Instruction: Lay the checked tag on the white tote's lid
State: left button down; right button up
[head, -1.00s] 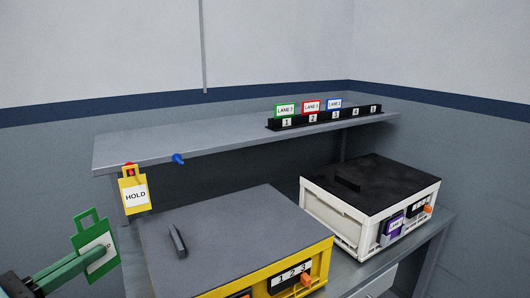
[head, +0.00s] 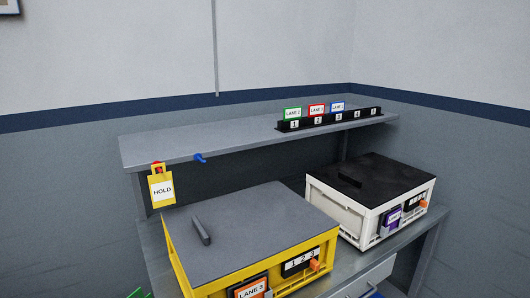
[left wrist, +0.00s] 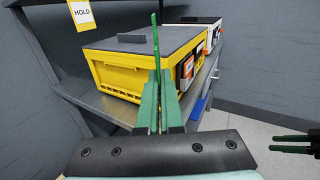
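My left gripper (left wrist: 158,108) is shut on a thin green tag (left wrist: 155,50), seen edge-on and upright between the fingers in the left wrist view. Its printed face cannot be read from there. In the head view only a bit of green shows at the bottom left edge. The white tote (head: 350,219) stands on the bench at the right, with a flat black lid (head: 390,180) that has a raised handle and is otherwise bare. My right gripper (left wrist: 292,144) shows at the right edge of the left wrist view, fingers apart and empty.
A yellow tote (head: 180,259) with a grey lid stands between my left gripper and the white tote. A yellow HOLD tag (head: 162,190) hangs from the shelf (head: 170,148) beside a blue peg (head: 199,158). A black numbered rack (head: 330,120) holds lane cards.

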aim_at(374, 168)
jog(key=i+l, duration=0.15)
jog(key=l, duration=0.25)
jog(key=i+l, duration=0.15)
jog(key=l, duration=0.25)
jog(key=i+l, duration=0.15)
jog(key=l, duration=0.25)
jog(key=i+l, duration=0.15)
jog(key=l, duration=0.25)
jog(key=i+l, duration=0.15)
jog(key=l, duration=0.25)
jog(key=i+l, duration=0.15)
jog(key=l, duration=0.25)
jog(key=i+l, duration=0.15)
jog(key=l, duration=0.3)
jog(key=i+l, duration=0.15)
jog(key=l, duration=0.25)
